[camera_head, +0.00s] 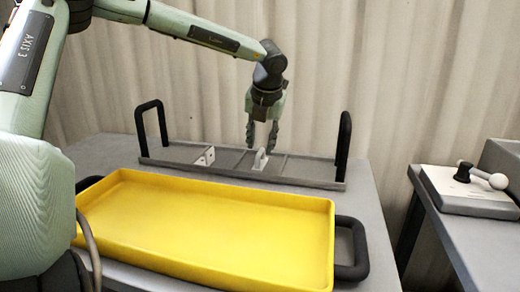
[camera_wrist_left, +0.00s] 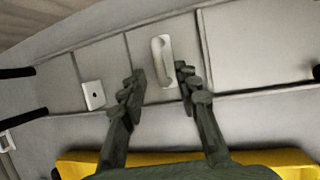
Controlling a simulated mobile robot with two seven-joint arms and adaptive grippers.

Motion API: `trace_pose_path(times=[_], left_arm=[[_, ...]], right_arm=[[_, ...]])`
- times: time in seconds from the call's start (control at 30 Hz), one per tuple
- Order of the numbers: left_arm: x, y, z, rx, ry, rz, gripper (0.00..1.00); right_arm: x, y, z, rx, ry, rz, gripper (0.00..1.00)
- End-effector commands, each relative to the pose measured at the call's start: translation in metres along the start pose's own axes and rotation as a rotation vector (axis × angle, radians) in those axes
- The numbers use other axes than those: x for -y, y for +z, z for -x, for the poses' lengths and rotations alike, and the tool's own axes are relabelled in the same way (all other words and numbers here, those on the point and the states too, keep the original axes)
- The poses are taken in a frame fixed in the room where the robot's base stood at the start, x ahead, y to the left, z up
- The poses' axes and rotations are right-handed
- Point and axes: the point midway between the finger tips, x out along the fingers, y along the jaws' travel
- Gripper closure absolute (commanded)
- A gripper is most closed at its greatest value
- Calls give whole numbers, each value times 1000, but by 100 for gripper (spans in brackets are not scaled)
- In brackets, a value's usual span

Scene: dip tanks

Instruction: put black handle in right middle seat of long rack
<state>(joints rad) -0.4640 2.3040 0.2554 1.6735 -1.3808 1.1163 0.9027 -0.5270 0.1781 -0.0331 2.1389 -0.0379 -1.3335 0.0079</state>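The long grey rack (camera_head: 315,170) lies on the grey table behind the yellow tray, divided into several compartments. A pale, upright grip-like piece (camera_head: 260,160) is in its right middle compartment; it also shows in the left wrist view (camera_wrist_left: 161,60). I cannot tell if it is fixed there. A small white plate with a hole (camera_head: 204,157) is in the left middle compartment. My left gripper (camera_head: 261,150) points down over the right middle compartment. Its fingers (camera_wrist_left: 160,85) are open, apart on both sides of the pale piece. No loose black handle is identifiable. My right gripper is out of view.
Upright black end handles (camera_head: 343,145) (camera_head: 152,125) rise from the rack. The empty yellow tray (camera_head: 200,220), with a black side handle (camera_head: 358,250), fills the table front. A side table at right carries a device with a white-knobbed lever (camera_head: 485,178).

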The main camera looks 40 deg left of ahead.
Motion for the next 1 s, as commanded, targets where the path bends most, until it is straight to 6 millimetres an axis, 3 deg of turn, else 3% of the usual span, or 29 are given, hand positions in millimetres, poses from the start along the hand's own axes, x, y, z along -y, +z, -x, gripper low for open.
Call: trace_pose_path(times=[0.2, 0.4, 0.6, 1.0], left_arm=[[0, 1, 51, 5, 0, 0, 68], [0, 0, 81, 1, 0, 0, 68], [0, 0, 91, -1, 0, 0, 68], [0, 0, 91, 0, 0, 0, 68]], right_arm=[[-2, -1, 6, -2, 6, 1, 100], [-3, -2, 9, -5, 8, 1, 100], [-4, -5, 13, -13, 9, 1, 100], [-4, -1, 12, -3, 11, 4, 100]])
